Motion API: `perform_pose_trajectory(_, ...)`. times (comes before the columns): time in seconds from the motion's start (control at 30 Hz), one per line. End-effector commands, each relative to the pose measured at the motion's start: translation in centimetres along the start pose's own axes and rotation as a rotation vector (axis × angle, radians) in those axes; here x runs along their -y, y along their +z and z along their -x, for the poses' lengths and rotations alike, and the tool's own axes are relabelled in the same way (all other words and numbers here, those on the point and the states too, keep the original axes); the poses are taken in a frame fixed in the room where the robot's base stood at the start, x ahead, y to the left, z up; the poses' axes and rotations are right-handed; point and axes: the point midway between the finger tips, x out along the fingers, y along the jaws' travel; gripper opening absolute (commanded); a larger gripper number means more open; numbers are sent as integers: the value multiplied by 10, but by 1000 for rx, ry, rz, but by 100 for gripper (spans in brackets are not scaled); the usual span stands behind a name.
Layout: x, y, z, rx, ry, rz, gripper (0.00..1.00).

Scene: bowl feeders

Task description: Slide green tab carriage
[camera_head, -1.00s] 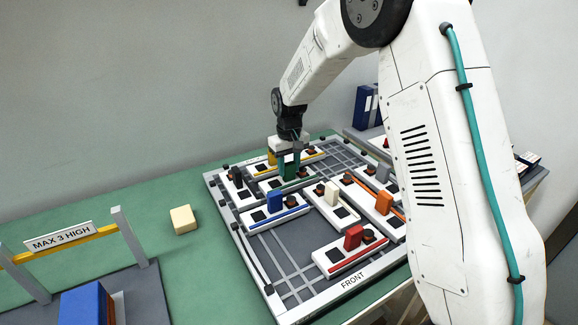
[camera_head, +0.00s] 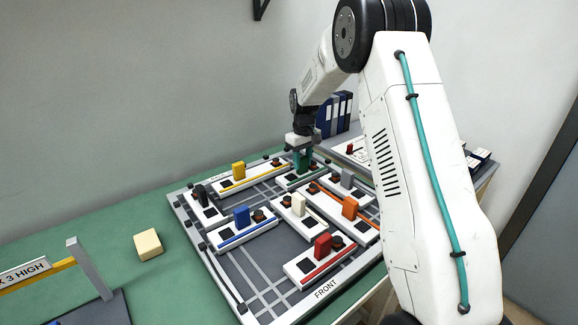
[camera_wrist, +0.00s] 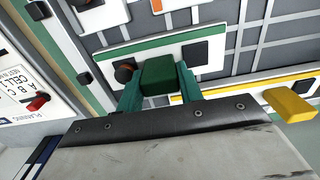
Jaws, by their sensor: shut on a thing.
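The green tab carriage (camera_wrist: 212,58) is a white block with a green stripe, dark square pads and a raised green tab (camera_wrist: 160,76). In the head view the carriage (camera_head: 312,178) lies at the back right of the framed grey board (camera_head: 262,287). My gripper (camera_wrist: 160,82) is shut on the green tab, with a teal finger on each side of it. In the head view my gripper (camera_head: 302,158) reaches down onto the carriage from above and partly hides the tab.
Near it are the yellow-tab carriage (camera_head: 238,171), grey-tab carriage (camera_head: 347,177), orange-tab carriage (camera_head: 350,208), white-tab, blue-tab (camera_head: 241,216), black-tab and red-tab (camera_head: 322,246) carriages. Bare grid shows between yellow and blue and at front left. A cream block (camera_head: 148,244) lies left of the board.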

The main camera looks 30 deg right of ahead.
Motion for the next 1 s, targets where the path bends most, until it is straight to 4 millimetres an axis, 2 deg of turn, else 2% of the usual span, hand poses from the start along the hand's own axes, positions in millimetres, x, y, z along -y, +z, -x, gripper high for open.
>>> perform_pose_trajectory(0.13, -12, 0, 0, -2, 1, -1, 0)
perform_pose_trajectory(0.5, -18, 0, 1, -4, 4, -3, 0)
perform_pose_trajectory(0.53, -19, 0, 1, -4, 4, -4, 39)
perform_pose_trajectory(0.6, -19, 0, 1, -4, 4, -4, 58)
perform_pose_trajectory(0.87, -13, -1, 1, -2, 2, 2, 58)
perform_pose_trajectory(1.0, -13, -1, 10, -3, 2, 2, 58)
